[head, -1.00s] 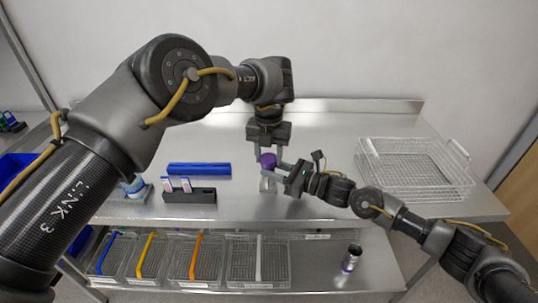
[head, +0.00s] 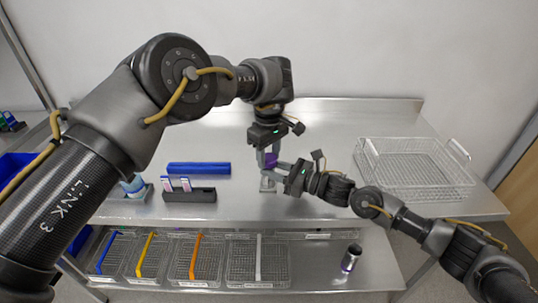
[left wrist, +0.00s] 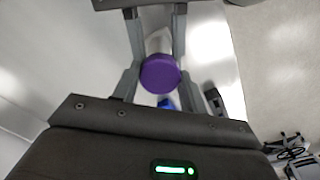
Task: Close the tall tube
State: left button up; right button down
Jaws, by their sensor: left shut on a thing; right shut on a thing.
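The purple cap (head: 271,160) is at the top of the tall tube (head: 267,183), whose pale body shows only in part behind my right gripper. My left gripper (head: 269,156) comes down from above and is shut on the purple cap. In the left wrist view the cap (left wrist: 160,73) sits between the two fingers and hides what is below it. My right gripper (head: 279,172) reaches in from the right and is shut on the tube, just under the cap. Whether the cap is fully seated on the tube cannot be told.
A blue rack (head: 199,168) and a dark holder (head: 189,195) with pink-and-white pieces lie to the left. A wire basket (head: 415,170) stands at the right. Several wire baskets with coloured bars and a small jar (head: 350,257) are on the lower shelf.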

pick_arm(q)
jog(key=o, duration=1.2)
jog(key=shift+r, duration=0.1)
notch_tip(320, 180, up, 7)
jog(key=shift+r, duration=0.2)
pick_arm(e)
jog(key=c, duration=0.9)
grip_release()
jog(key=shift+c, duration=0.2)
